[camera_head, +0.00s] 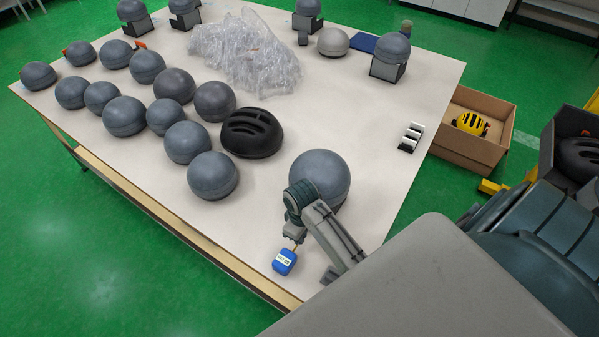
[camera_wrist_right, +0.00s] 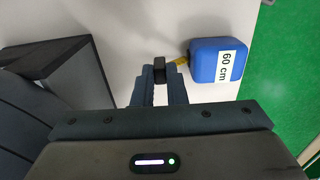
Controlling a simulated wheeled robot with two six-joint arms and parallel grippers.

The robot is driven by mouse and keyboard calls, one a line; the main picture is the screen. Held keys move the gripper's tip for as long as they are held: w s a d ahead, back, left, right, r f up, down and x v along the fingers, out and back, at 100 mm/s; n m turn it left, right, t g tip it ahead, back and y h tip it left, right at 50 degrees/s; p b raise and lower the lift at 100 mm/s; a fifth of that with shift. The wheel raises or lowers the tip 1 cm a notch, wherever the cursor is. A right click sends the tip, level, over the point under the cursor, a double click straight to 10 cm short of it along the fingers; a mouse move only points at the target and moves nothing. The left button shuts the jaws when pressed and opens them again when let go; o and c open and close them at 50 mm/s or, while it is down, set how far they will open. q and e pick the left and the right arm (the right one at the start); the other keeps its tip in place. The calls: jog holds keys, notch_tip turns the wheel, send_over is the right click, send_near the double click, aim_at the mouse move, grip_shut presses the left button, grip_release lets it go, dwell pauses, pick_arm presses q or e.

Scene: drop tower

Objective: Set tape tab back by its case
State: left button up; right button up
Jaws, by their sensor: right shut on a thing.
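The blue tape case (camera_head: 284,261) with a white label sits at the near edge of the table. It also shows in the right wrist view (camera_wrist_right: 214,62), where the label reads "60 cm". A short yellow tape strip (camera_wrist_right: 181,61) runs from the case's left side toward the dark tape tab (camera_wrist_right: 159,68). My right gripper (camera_wrist_right: 160,84) is shut on the tab, a short gap left of the case. In the head view my right gripper (camera_head: 295,237) is just above and right of the case, its fingertips partly hidden. My left gripper is not in view.
A large grey dome (camera_head: 322,178) stands right behind the right gripper. Several grey domes, a black helmet (camera_head: 251,133) and crumpled clear plastic (camera_head: 245,50) cover the left and back of the table (camera_head: 345,110). A cardboard box (camera_head: 462,150) with a yellow helmet stands off the right edge.

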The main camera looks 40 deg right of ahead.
jog(key=shift+w+d+r, duration=0.1)
jog(key=shift+w, duration=0.3)
jog(key=shift+w+f+p, duration=0.1)
jog(key=shift+f+p, duration=0.25)
jog(key=shift+p, duration=0.15)
notch_tip(320, 180, down, 2)
jog(key=shift+f+p, duration=0.2)
jog(key=shift+p, duration=0.25)
jog(key=shift+f, duration=0.35)
jog(key=shift+f, duration=0.1)
jog(key=o, duration=0.7)
